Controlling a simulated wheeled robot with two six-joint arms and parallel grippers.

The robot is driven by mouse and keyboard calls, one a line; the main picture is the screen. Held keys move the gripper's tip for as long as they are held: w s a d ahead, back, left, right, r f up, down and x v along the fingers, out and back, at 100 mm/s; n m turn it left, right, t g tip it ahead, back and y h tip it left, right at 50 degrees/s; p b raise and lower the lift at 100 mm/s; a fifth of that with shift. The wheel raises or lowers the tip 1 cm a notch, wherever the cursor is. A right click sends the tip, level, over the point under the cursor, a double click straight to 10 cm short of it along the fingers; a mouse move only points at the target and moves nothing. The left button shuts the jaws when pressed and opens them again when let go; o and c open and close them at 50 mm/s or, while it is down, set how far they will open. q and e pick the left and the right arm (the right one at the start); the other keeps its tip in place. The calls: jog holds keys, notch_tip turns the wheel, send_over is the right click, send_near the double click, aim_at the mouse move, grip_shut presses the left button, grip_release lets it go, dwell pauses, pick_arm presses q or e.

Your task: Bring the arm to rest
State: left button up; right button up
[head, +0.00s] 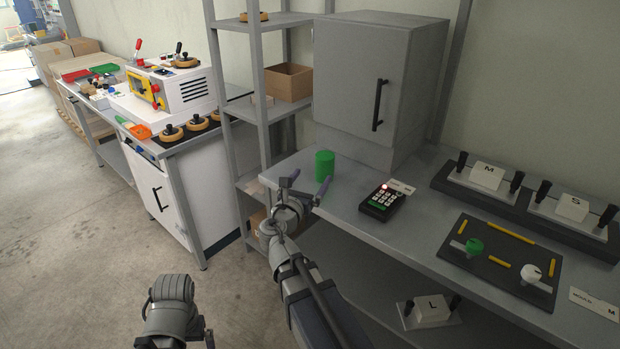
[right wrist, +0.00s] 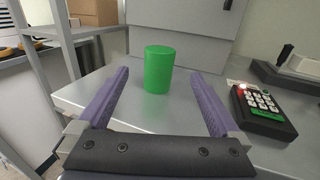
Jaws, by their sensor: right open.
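My right gripper (head: 303,186) is open and empty, in front of the table's left front edge. In the right wrist view its two purple fingers (right wrist: 160,105) stand wide apart. A green cylinder (head: 325,165) stands upright on the table beyond the fingertips; it also shows in the right wrist view (right wrist: 160,70), framed between the fingers but apart from them. My left arm shows only as a grey link at the bottom of the head view; its gripper cannot be made out.
A keypad (head: 380,202) with a red light lies on the grey table (head: 350,226), right of the cylinder. A grey cabinet (head: 350,90) stands behind. A dark board (head: 500,262) and mould blocks marked M (head: 487,177) and S (head: 572,208) are at right. A shelf rack (head: 240,100) stands left.

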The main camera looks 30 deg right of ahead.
aim_at(322, 162)
jog(key=x, duration=1.2)
jog(key=shift+f, duration=0.25)
jog(key=shift+r, duration=0.25)
